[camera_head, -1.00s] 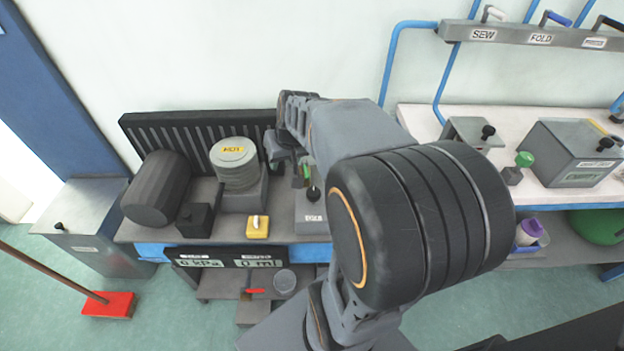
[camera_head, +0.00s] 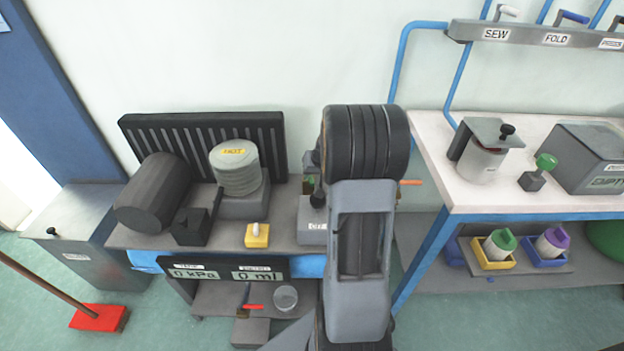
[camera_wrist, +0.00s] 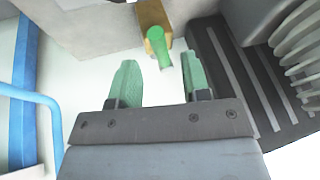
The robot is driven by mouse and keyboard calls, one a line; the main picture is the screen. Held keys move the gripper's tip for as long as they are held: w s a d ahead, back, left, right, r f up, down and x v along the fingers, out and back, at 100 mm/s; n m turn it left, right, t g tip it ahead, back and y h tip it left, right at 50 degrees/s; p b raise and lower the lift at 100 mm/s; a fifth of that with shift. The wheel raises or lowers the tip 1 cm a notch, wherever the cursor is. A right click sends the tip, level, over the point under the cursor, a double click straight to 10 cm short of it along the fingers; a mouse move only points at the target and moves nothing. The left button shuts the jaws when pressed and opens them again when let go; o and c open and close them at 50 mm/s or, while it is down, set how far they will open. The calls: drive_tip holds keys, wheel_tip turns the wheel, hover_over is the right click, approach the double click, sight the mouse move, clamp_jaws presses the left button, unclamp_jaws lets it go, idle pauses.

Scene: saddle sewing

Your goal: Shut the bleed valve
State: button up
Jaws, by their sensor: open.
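In the wrist view a green handle (camera_wrist: 156,42) stands out from a brass-coloured block (camera_wrist: 153,17); no label on it can be read, so I cannot confirm it is the bleed valve. My gripper (camera_wrist: 158,82) is open and empty. Its two green fingers lie below the handle in the picture, with the handle's end roughly ahead of the gap and apart from both fingers. In the head view my arm hides the gripper. A red lever (camera_head: 252,306) near a clear cup (camera_head: 285,297) shows below the left bench.
A display (camera_head: 215,272) reads 0 kPa and 0 ml. The white table (camera_head: 545,193) is at right; a blue pipe (camera_wrist: 38,97) shows in the wrist view.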

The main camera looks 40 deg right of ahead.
sight(310, 180)
drive_tip(key=shift+x, duration=1.45)
clamp_jaws()
